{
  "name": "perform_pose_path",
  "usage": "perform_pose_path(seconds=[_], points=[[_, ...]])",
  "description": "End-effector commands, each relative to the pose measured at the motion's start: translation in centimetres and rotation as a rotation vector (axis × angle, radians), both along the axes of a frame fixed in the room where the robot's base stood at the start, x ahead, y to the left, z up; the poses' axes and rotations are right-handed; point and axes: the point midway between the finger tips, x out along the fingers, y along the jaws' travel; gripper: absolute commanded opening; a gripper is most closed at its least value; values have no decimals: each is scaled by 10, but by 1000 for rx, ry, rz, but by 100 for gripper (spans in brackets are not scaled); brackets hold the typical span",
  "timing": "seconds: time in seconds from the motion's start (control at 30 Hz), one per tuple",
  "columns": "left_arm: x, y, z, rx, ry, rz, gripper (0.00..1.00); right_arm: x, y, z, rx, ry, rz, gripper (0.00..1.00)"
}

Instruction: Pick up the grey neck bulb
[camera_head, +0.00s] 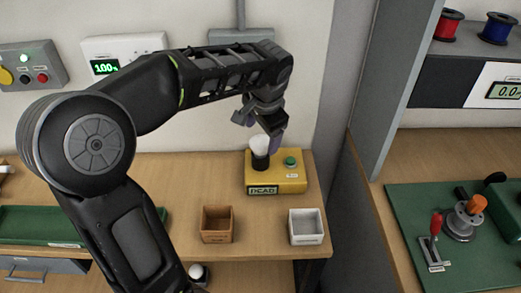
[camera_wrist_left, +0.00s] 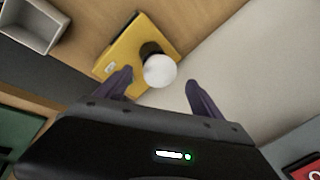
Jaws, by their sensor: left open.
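A white round bulb (camera_head: 260,145) stands upright in a black socket on a yellow box (camera_head: 290,182) with a green button and a sign that seems to read DEAD. Its neck colour is hidden. My left gripper (camera_head: 262,129) is open just above and beside this bulb, pointing down at the box. In the left wrist view the bulb (camera_wrist_left: 160,71) lies between the two purple fingertips, with no clear contact. Another white bulb (camera_head: 196,271) shows low, beside my left arm; its neck is too small to make out. My right gripper is not in view.
A brown open box (camera_head: 217,224) and a white open box (camera_head: 306,227) stand on the wooden table in front of the yellow box. A grey partition (camera_head: 385,95) rises to the right. A green tray (camera_head: 40,225) lies at the left. A wall backs the table.

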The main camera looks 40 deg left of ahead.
Motion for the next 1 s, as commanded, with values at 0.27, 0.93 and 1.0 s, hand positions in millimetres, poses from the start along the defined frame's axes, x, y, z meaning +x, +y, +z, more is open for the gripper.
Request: perform_pose_path(seconds=[0.27, 0.93, 1.0], points=[[7, 7, -33, -1, 1, 0, 77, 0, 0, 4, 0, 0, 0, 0], [8, 8, -33, 0, 0, 0, 72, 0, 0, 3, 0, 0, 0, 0], [8, 8, -33, 0, 0, 0, 66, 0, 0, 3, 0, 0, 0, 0]])
